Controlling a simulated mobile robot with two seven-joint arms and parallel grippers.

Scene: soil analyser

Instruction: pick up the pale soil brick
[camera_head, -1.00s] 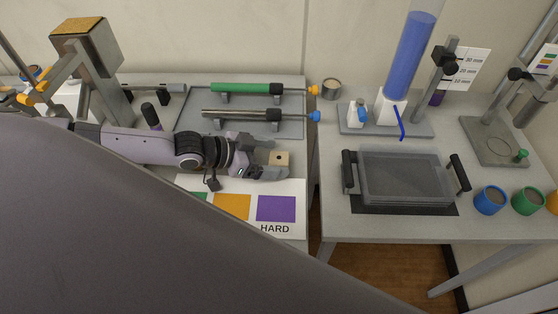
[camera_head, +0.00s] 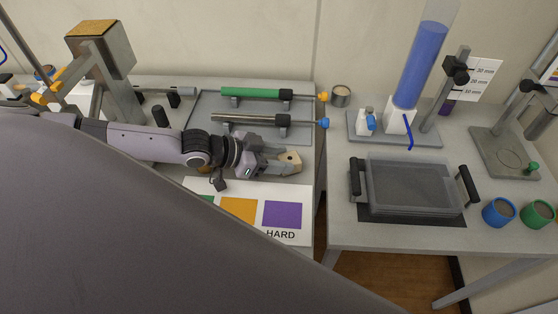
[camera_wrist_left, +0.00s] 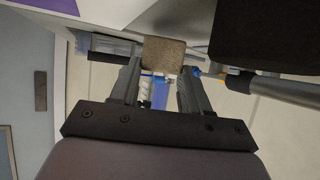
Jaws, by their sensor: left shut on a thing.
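The pale soil brick (camera_head: 291,157) is a small tan block with a dark spot on its top, above the left table near the colour card. My left gripper (camera_head: 287,162) reaches in from the left and is shut on it. In the left wrist view the brick (camera_wrist_left: 163,54) sits between the ends of the two fingers (camera_wrist_left: 160,77). The fingers hide parts of its sides. I cannot tell whether the brick touches the table. My right gripper is not in view.
A colour card (camera_head: 300,235) marked HARD lies just in front. A grey tray (camera_head: 300,132) with a green-sleeved rod (camera_head: 250,93) and a steel rod (camera_head: 240,118) lies behind. A gap separates the right table (camera_head: 340,235), which holds a clear lidded box (camera_head: 414,184).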

